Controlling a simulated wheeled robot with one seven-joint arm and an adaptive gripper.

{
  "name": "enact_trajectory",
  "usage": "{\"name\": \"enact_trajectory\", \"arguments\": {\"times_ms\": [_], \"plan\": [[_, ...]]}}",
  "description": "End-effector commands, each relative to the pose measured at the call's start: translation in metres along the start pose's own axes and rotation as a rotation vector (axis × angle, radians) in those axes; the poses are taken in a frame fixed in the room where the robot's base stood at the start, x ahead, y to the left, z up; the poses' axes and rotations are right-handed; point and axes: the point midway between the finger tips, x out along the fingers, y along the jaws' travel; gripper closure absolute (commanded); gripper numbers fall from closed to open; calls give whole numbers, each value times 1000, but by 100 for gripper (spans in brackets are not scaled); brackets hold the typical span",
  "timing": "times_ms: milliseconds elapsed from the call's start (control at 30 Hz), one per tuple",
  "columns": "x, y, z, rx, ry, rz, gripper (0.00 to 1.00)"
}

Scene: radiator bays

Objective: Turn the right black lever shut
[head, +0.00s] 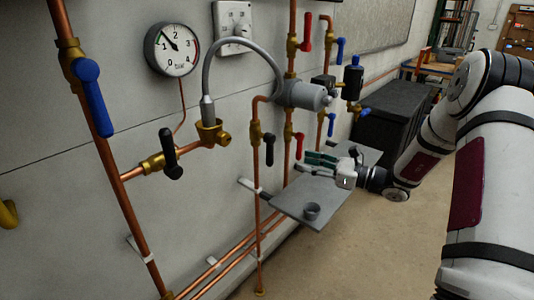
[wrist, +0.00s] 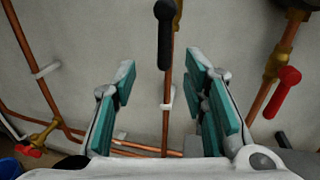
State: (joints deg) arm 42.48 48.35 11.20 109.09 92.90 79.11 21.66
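The right black lever (head: 269,149) hangs straight down from a brass valve on a vertical copper pipe, in the middle of the head view. In the wrist view a black lever (wrist: 165,35), seemingly the same one, hangs at the top centre, in line with the gap between my fingers. My gripper (head: 307,163) is to the right of the lever in the head view, with its teal pads pointing toward the wall. In the wrist view my gripper (wrist: 162,75) is open and empty, its pads wide apart, and the lever appears beyond the fingertips.
Another black lever (head: 171,153) is on the left pipe branch. A red lever (head: 299,145) is close to my gripper, and shows at right in the wrist view (wrist: 287,90). A grey shelf (head: 290,200) with a small ring (head: 312,211) is below my gripper. A grey pump (head: 303,95) is above.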

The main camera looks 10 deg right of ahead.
Motion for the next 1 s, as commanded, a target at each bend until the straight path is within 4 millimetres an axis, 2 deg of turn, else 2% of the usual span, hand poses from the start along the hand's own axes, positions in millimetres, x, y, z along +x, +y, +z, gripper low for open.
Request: {"name": "enact_trajectory", "arguments": {"times_ms": [133, 233, 700, 833, 1000], "plan": [[4, -6, -4, 14, -13, -18, 60], [16, -6, -3, 13, -13, -15, 60], [105, -6, -3, 11, -12, -12, 60], [122, -6, -3, 12, -11, -14, 60], [134, -7, -3, 13, -10, -15, 60]]}}
